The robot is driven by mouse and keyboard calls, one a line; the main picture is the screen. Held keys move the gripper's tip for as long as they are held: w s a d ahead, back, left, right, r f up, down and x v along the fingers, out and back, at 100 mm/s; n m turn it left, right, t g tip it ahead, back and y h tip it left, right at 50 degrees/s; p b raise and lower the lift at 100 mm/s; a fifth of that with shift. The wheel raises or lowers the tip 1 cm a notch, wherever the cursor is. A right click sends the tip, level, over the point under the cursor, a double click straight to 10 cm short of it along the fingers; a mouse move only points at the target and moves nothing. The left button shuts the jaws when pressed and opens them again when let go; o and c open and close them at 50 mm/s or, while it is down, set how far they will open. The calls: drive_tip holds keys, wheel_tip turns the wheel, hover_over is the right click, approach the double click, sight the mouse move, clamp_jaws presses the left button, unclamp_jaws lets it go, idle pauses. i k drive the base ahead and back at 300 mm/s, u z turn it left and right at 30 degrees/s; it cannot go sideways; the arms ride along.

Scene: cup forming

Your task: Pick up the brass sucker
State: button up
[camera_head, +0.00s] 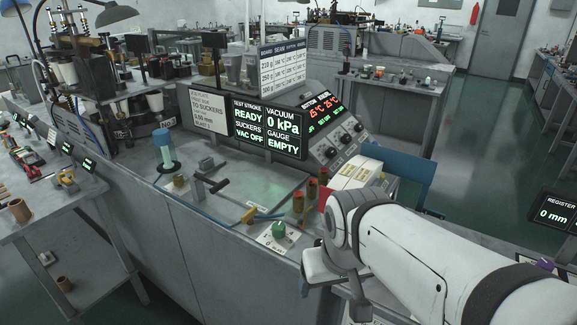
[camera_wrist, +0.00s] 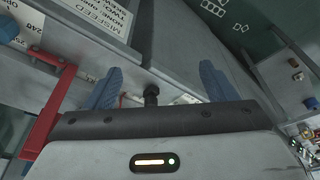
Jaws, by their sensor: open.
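My gripper (camera_wrist: 160,82) is open in the wrist view, its two blue fingers spread wide. A dark round-headed piece (camera_wrist: 151,92) shows between them; I cannot tell what it is, and nothing is clearly gripped. In the head view my arm comes in from the lower right, and its end hangs at the bench's front edge, the fingers mostly hidden. A small brass-coloured piece (camera_head: 179,181) stands on the bench at the left, and several brown cylinders with reddish tops (camera_head: 298,203) stand just left of my arm. I cannot tell for certain which is the brass sucker.
A green knob (camera_head: 278,230) on a white plate and a yellow handle (camera_head: 249,214) are near the bench front. A black-handled lever (camera_head: 211,184) stands mid-bench. Display screens (camera_head: 268,127) line the back. A red bracket (camera_wrist: 50,108) is close to my gripper's left.

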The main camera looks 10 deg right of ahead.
sight(311, 184)
drive_tip(key=z, duration=2.55)
drive_tip(key=k, duration=1.3)
drive_tip(key=u, duration=1.8)
drive_tip(key=i, duration=1)
